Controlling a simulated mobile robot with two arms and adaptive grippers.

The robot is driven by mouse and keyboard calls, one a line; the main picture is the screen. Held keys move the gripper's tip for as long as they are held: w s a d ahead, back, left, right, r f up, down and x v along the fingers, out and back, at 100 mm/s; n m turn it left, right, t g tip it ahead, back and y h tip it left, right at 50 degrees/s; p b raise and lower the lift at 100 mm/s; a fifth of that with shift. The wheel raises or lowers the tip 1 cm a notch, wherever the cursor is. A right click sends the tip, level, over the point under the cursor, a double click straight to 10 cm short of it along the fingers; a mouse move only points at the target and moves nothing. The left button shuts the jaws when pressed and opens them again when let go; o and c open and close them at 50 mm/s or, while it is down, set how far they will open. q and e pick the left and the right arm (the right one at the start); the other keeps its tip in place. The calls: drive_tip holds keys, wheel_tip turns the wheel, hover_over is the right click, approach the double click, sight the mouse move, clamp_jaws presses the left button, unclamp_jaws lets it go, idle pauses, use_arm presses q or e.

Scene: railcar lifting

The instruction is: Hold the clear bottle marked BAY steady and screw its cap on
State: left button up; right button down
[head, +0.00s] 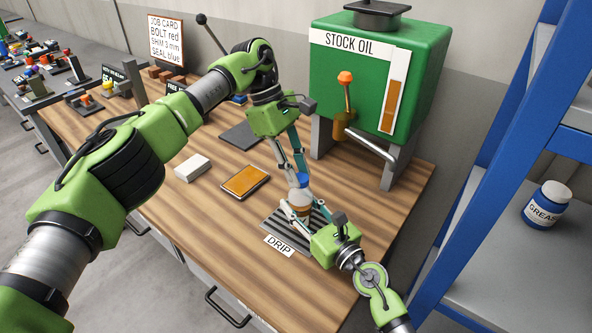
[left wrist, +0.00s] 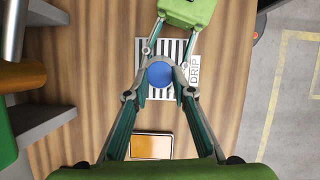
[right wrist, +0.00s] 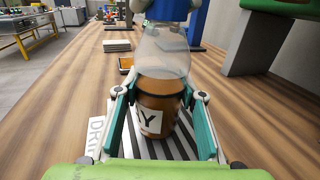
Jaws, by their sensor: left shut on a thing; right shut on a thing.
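The clear bottle (head: 299,196) stands upright on the striped drip mat (head: 272,228), with brown liquid in its lower part. In the right wrist view the bottle (right wrist: 160,88) shows a white label with a Y; the rest of the word is hidden. My right gripper (right wrist: 159,115) is shut around its lower body from the front. My left gripper (head: 299,178) comes down from above and is shut on the blue cap (left wrist: 160,75), which sits at the bottle's mouth. I cannot tell how far the cap is threaded.
A tray with an amber surface (head: 245,181) and a white block (head: 193,168) lie left of the mat. The green stock oil tank (head: 350,85) stands behind on grey legs, with its spout and lever near my left arm. A blue rack (head: 480,170) is at the right.

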use_arm(q)
drive_tip(key=shift+a, duration=0.1)
drive_tip(key=o, duration=0.8)
drive_tip(key=shift+c, duration=0.2)
drive_tip(key=shift+r, duration=0.15)
drive_tip(key=shift+r, duration=2.2)
drive_tip(key=shift+c, duration=0.3)
